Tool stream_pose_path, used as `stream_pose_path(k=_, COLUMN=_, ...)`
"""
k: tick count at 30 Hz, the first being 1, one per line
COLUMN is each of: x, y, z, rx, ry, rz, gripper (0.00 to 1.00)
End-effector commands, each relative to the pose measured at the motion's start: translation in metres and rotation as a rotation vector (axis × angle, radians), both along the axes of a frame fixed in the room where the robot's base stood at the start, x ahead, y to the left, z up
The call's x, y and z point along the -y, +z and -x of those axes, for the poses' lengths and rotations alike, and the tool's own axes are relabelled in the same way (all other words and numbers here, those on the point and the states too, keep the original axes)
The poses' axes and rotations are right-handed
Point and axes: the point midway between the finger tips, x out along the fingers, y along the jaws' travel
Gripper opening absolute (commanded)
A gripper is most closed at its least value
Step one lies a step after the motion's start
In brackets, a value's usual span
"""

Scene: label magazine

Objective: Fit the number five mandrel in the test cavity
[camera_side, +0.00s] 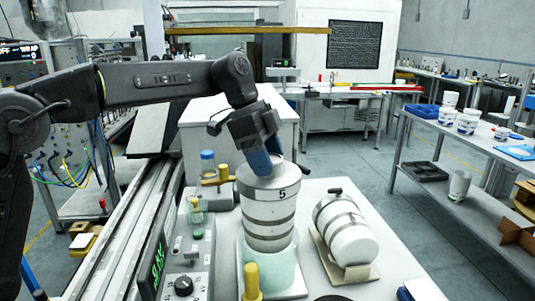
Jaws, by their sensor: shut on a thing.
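The number five mandrel (267,213) is a grey and white banded cylinder with a black 5 on its upper band. It stands close to upright near the middle of the side view. My gripper (266,166) points down at its top and is shut on it; the fingertips are partly hidden by the top rim. A pale green, translucent round holder (271,273), which looks like the test cavity, sits on a light base directly below. The mandrel's lower end meets or overlaps the holder's top in the picture; I cannot tell how deep it sits.
A second banded cylinder (346,232) lies tilted on a cradle to the right. A yellow post (251,281) stands in front of the holder. A control box (184,284) with a knob is at left. Small bottles (208,162) stand behind. The bench's right side has some clear room.

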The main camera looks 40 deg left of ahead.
Motion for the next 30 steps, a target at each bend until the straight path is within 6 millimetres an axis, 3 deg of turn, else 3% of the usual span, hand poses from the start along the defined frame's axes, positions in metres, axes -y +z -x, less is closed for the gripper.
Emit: stream_pose_path(k=30, x=0.000, y=-0.019, z=0.000, rx=0.005, ry=0.001, rz=0.003, gripper=0.00)
